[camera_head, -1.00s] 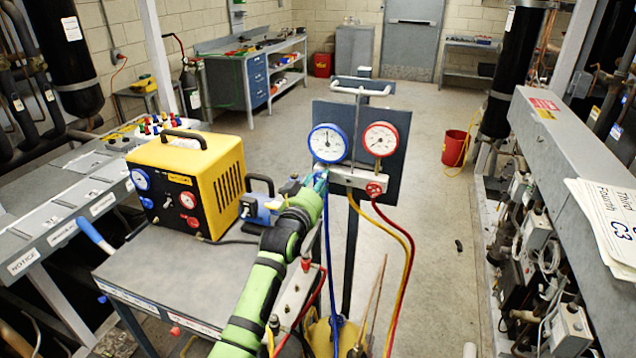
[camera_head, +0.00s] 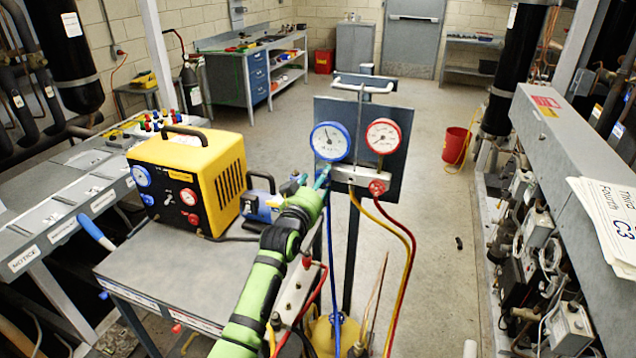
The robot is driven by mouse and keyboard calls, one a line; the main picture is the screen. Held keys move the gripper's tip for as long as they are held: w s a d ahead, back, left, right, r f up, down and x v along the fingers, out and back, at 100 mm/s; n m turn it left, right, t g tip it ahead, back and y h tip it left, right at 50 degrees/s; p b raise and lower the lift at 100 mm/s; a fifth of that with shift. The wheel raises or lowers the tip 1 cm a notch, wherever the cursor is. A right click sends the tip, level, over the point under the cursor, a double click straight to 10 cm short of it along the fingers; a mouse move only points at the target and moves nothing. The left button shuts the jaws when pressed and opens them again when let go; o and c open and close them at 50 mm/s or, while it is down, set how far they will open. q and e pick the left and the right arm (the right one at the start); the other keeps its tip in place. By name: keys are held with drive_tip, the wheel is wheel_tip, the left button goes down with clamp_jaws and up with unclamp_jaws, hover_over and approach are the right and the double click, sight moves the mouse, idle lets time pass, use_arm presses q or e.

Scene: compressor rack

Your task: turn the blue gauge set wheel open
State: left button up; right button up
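The gauge set stands on a dark post, with a blue-rimmed gauge (camera_head: 330,141) at left and a red-rimmed gauge (camera_head: 383,136) at right. Its metal manifold block (camera_head: 350,174) carries a red wheel (camera_head: 377,187) at the right. I cannot make out the blue wheel; the block's left end is beside and partly behind my gripper. My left gripper (camera_head: 312,181), on the green arm, is at that left end. Its teal fingers look apart, with nothing visibly held. Whether a finger touches the block or wheel is unclear. My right gripper is out of view.
A yellow and black machine (camera_head: 190,180) and a small blue pump (camera_head: 262,206) stand on the grey cart (camera_head: 170,268) at left. Blue, yellow and red hoses (camera_head: 411,250) hang below the manifold. A grey rack (camera_head: 570,150) runs along the right. Floor between is open.

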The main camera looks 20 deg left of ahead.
use_arm(q)
drive_tip(key=shift+r, duration=0.1)
drive_tip(key=s, duration=1.2)
drive_tip(key=shift+a, duration=0.25)
